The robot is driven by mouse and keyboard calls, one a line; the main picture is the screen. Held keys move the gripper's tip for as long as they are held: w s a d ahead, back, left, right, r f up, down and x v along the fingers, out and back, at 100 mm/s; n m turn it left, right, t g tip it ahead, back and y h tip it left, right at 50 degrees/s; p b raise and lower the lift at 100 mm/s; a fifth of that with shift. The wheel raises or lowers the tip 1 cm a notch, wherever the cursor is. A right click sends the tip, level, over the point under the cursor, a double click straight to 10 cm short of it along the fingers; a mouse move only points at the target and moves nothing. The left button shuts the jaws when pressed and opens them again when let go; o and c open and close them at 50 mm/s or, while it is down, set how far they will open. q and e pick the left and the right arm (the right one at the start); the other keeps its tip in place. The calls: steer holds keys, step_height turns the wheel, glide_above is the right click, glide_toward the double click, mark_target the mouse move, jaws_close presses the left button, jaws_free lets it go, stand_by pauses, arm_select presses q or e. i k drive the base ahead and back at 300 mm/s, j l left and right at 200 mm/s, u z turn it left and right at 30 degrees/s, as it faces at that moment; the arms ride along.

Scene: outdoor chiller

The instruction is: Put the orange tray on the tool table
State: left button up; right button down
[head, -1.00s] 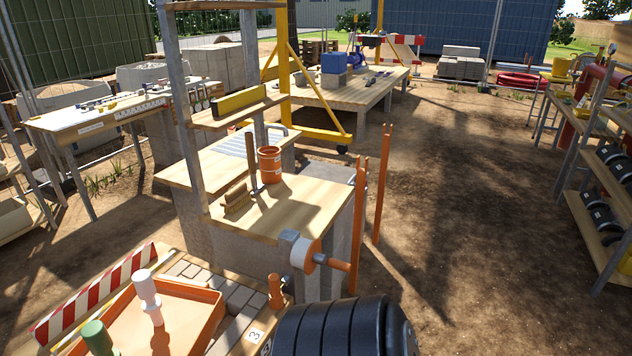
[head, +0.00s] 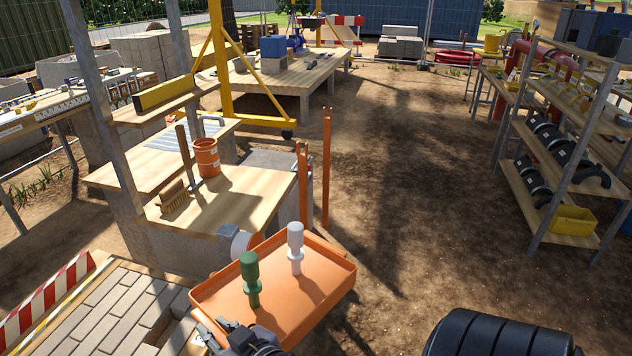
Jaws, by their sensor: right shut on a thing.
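The orange tray (head: 225,298) is at the bottom centre of the head view, off the paved bench and in front of the orange posts. A green peg-shaped object (head: 250,278) and a white one (head: 295,248) stand upright in it. My right gripper (head: 236,338) is shut on the tray's near left edge; its fingertips are partly hidden. My left gripper is not in view. A wooden table (head: 290,82) with a blue box and small items stands at the back. Another table (head: 25,122) with tools is at the far left. I cannot tell which is the tool table.
A workbench (head: 240,205) with a brush (head: 174,198) and orange pot (head: 206,158) is just beyond the tray. Two upright orange posts (head: 326,170) stand at its right. A metal shelf (head: 555,140) is at the right. Open dirt ground (head: 420,190) lies between.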

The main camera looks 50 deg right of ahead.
mark_target(242, 196)
steer(key=z, duration=1.8)
steer(key=i+l+z, duration=0.15)
steer(key=i+z, duration=0.7)
steer(key=i+u, duration=0.1)
steer(key=i, duration=0.35)
steer(key=i+l+u, duration=0.15)
steer(key=i, duration=0.35)
steer(key=i+l+u, duration=0.1)
steer(key=i, duration=0.35)
steer(key=u, duration=3.45)
